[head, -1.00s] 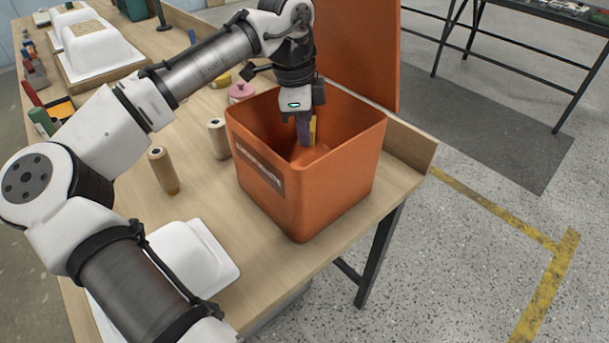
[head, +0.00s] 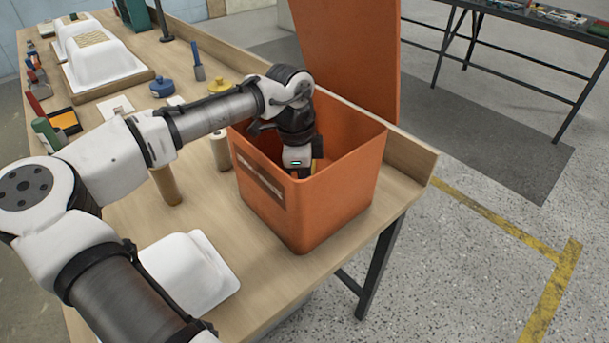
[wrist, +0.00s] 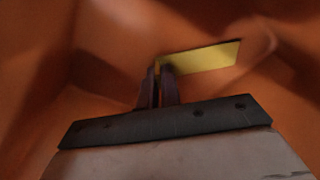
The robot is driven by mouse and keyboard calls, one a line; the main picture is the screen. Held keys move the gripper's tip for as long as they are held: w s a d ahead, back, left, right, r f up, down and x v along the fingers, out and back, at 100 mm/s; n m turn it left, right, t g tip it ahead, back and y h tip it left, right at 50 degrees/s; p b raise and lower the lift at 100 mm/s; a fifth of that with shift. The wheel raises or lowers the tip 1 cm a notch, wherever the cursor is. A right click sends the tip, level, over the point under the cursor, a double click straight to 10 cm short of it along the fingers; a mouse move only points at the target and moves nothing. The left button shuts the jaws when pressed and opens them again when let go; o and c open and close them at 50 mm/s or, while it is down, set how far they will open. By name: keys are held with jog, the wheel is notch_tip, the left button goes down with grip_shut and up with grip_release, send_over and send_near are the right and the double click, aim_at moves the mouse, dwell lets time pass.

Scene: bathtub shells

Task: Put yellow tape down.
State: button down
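My gripper (head: 297,165) is down inside the orange bin (head: 262,217), and the bin's front wall hides its fingers in the head view. In the wrist view my gripper (wrist: 161,70) has its two dark fingers close together on one end of the yellow tape (wrist: 205,58). The tape shows as a flat yellow strip reaching to the right of the fingertips, against the orange inside of the bin. I cannot tell whether the tape touches the bin's floor.
The bin stands at the right end of the wooden table (head: 215,262), its orange lid (head: 345,55) raised behind it. Two spools (head: 167,185) (head: 220,150) stand left of the bin. A white tub shell (head: 190,272) lies in front. Several tools and more shells fill the far left.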

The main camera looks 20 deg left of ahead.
jog(key=c, duration=1.6)
grip_release()
jog(key=shift+f, duration=0.1)
notch_tip(320, 180, up, 12)
jog(key=a, duration=0.1)
jog(key=shift+s+a, duration=0.15)
jog(key=shift+a, duration=0.05)
jog(key=shift+r, duration=0.2)
